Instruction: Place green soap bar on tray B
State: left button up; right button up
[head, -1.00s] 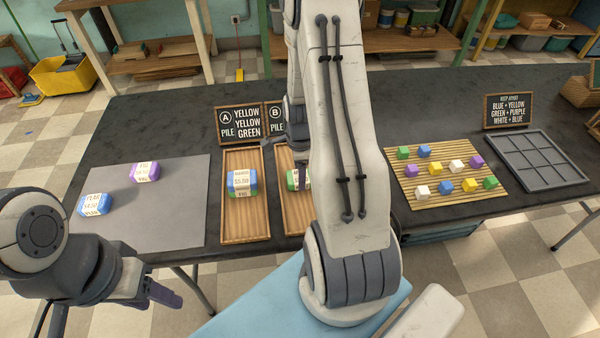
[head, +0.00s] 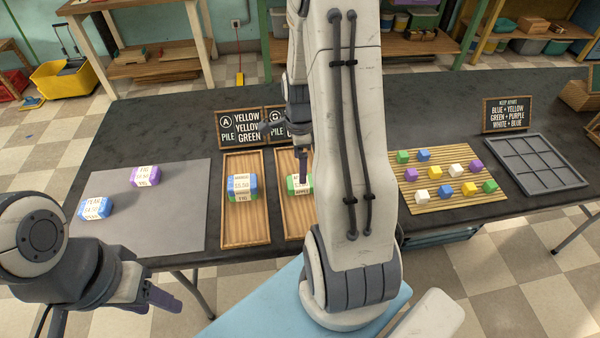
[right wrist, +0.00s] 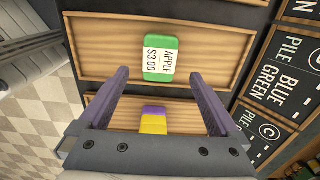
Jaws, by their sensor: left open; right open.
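The green soap bar (right wrist: 161,60), labelled APPLE $3.00, lies on tray B (right wrist: 105,50) in the right wrist view. In the head view the green bar (head: 292,186) shows beside my right arm, on tray B (head: 293,222); whether another bar lies under it I cannot tell. My right gripper (right wrist: 152,76) is open, its purple fingers pointing toward the green bar, which is not held. In the head view my right arm hides part of tray B and its board. My left gripper (head: 163,300) is open and empty at the lower left, in front of the table.
Tray A (head: 246,230) holds a labelled blue-sided pile. A grey mat (head: 150,215) carries a blue bar (head: 95,208) and a purple bar (head: 145,177). Purple and yellow bars (right wrist: 154,119) lie on the neighbouring tray between my right fingers' bases. Right, coloured cubes stand on a slatted mat (head: 430,205).

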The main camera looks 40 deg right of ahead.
notch_tip(320, 180, up, 6)
jog(key=s+a+r+n, duration=0.2)
jog(key=a+r+n, duration=0.1)
jog(key=a+n, duration=0.65)
jog(key=s+a+r+n, duration=0.25)
jog(key=a+n, duration=0.45)
jog(key=a, duration=0.5)
jog(key=s+a+r+n+y, duration=0.1)
jog(key=s+a+r+n, duration=0.1)
jog(key=s+a+n, duration=0.7)
jog(key=s+n, duration=0.3)
jog(key=n, duration=0.3)
jog(key=shift+a+r, duration=0.2)
